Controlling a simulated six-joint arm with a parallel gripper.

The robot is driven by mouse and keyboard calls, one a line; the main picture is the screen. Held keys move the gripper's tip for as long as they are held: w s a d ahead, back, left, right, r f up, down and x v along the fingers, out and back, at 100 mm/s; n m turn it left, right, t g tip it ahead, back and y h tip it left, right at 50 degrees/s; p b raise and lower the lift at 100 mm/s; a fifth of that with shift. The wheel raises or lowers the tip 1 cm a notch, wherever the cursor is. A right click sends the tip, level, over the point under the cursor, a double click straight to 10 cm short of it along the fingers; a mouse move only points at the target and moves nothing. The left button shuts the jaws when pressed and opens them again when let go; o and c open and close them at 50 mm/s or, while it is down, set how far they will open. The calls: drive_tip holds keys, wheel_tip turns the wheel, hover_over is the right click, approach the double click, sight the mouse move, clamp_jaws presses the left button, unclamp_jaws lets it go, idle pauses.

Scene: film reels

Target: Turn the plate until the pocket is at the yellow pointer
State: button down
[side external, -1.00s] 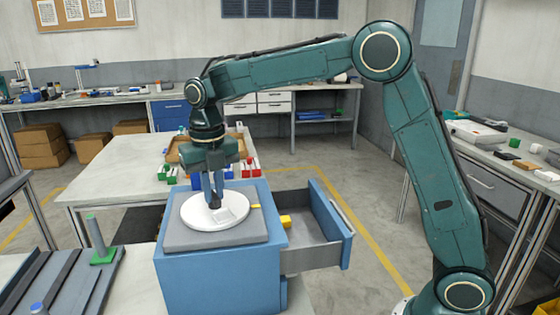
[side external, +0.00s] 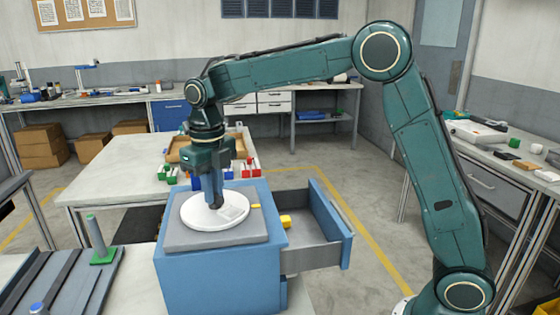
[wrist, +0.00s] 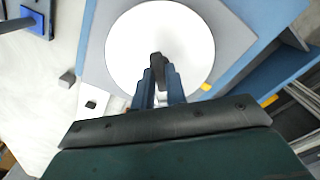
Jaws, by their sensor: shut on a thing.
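The white round plate (side external: 200,217) lies on a grey slab on top of a blue cabinet. It also shows in the wrist view (wrist: 130,50). The pocket (side external: 236,212) is a pale square near the plate's right edge. It is a short way from the yellow pointer (side external: 256,206), which sits on the slab just right of the plate. The pointer is also in the wrist view (wrist: 206,86), where I cannot make out the pocket. My gripper (wrist: 158,74) points down over the plate, shut on a dark knob (wrist: 156,59) standing on it.
An open drawer (side external: 318,250) juts out right of the cabinet, with a yellow block (side external: 285,221) inside. A wooden tray (side external: 180,151) and several coloured blocks are on the table behind. A green-based post (side external: 98,240) stands at left.

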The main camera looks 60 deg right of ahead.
drive_tip(key=c, duration=1.4)
unclamp_jaws()
drive_tip(key=shift+c, duration=0.2)
drive_tip(key=shift+r, duration=0.15)
wheel_tip(320, 180, up, 14)
